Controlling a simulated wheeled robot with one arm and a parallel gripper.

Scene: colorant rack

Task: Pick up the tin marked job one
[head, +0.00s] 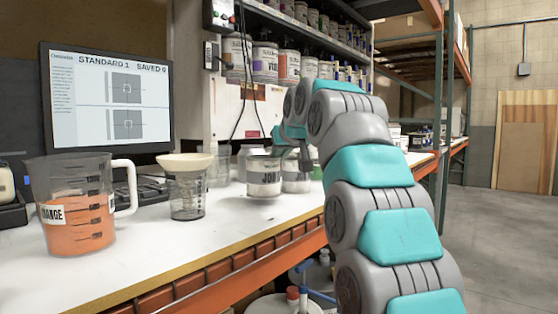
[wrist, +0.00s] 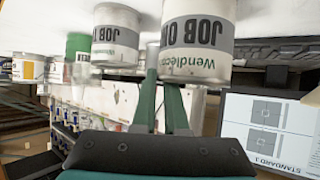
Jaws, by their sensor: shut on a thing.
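A pale tin with a grey band (head: 263,178) is at the bench's middle right in the head view, and "JOB" is readable on it. In the wrist view the large near tin (wrist: 197,38) has "JOB O" on its band, with the rest cut off by the curve. My gripper (wrist: 162,76) is shut on this tin at its rim, at the tin's left side in the wrist view. The head view shows my gripper (head: 285,148) just right of the tin, partly hidden by my arm. I cannot tell whether the tin's base touches the bench.
A second JOB tin (wrist: 115,36) stands close beside it; it also shows in the head view (head: 297,182). A measuring cup with a funnel (head: 187,195) and an orange-filled jug (head: 75,215) stand left. A monitor (head: 105,98) stands behind. Shelved tins (head: 265,62) are above the bench.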

